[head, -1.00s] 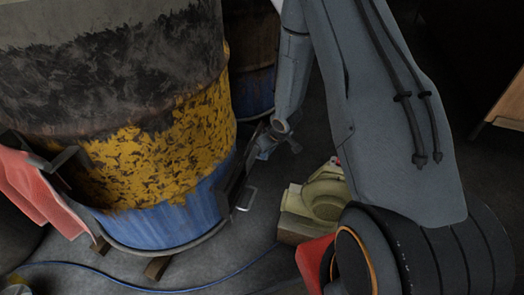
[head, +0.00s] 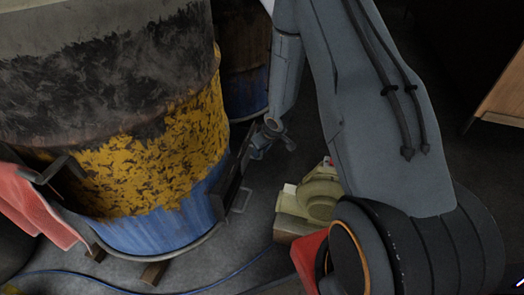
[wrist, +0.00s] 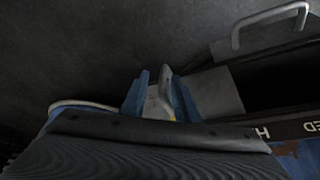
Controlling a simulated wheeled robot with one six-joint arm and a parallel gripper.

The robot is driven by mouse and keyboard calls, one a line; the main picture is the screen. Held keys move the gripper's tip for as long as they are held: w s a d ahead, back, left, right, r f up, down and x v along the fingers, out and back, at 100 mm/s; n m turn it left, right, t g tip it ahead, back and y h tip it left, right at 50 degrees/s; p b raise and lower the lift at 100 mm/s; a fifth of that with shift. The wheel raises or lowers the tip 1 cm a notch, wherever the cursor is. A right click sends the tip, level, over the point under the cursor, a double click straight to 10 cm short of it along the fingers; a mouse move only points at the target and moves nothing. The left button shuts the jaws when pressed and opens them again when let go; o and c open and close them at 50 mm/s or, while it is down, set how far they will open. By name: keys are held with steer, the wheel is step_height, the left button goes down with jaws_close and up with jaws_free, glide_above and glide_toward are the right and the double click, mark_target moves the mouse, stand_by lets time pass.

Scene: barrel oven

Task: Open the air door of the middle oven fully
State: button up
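The nearest barrel oven (head: 150,150), black above and yellow over blue, stands at the left in the head view; I take it as the middle one. Its air door assembly (head: 228,190) is low on its right side, with a thin metal loop handle. In the wrist view the loop handle (wrist: 268,22) is at the upper right, beside a black lettered rail (wrist: 290,130) and a grey plate (wrist: 217,93). A dark gap lies right of the plate. My gripper (wrist: 160,95) has a grey piece between its blue fingers; whether they grip it is unclear. It also shows in the head view (head: 266,140).
Another barrel (head: 243,70) stands behind. A yellow-green machine (head: 312,200) sits on the floor right of the air door. A blue hose (head: 230,275) crosses the floor in front. A wooden-edged cabinet (head: 500,100) is at the right.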

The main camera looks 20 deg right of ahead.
steer(key=p+v, duration=0.3)
steer(key=v, duration=0.4)
steer(key=shift+r+p, duration=0.35)
steer(key=shift+r, duration=0.05)
steer(key=shift+s+d, duration=0.1)
steer(key=shift+s, duration=0.05)
